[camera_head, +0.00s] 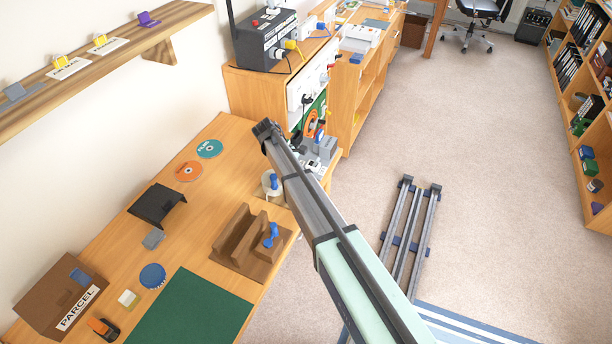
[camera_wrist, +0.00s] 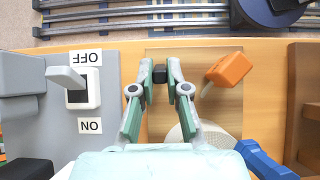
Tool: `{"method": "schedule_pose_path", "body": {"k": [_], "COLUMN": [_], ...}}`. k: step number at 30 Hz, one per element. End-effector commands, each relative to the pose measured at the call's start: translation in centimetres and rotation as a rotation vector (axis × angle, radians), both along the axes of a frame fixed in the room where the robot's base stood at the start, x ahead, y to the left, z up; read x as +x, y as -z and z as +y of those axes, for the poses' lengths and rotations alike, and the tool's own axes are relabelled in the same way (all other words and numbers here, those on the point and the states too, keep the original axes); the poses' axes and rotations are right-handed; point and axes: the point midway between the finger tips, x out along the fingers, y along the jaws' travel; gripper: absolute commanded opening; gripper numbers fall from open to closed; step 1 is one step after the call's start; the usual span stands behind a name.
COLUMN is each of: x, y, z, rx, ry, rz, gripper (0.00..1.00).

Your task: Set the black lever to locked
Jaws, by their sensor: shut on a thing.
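In the wrist view, my gripper (camera_wrist: 159,75) has its two green fingers closed on a small black block, which looks like the end of the black lever (camera_wrist: 159,73). It sits over a light wooden panel near the table's edge. The rest of the lever and any locked marking are hidden or not readable, so I cannot tell its setting. In the head view my arm covers the gripper and the lever.
In the wrist view, a grey switch (camera_wrist: 76,83) marked OFF and ON stands left; an orange piece (camera_wrist: 229,70) is close right. A blue handle (camera_wrist: 265,160) and white round part (camera_wrist: 185,135) lie nearby. In the head view a brown wooden holder (camera_head: 236,262) stands on the table.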

Motion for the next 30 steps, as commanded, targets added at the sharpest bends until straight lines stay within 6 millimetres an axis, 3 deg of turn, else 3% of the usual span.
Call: {"method": "schedule_pose_path", "body": {"k": [10, 27, 28, 30], "x": [0.34, 0.24, 0.24, 0.24], "y": [0.29, 0.45, 0.47, 0.46], "z": [0.73, 0.71, 0.71, 0.72], "rx": [-0.161, -0.195, -0.195, -0.194], "ry": [0.0, 0.001, 0.001, 0.001], "rz": [0.061, 0.075, 0.075, 0.074], "gripper": [0.0, 0.0, 0.18, 0.4]}}
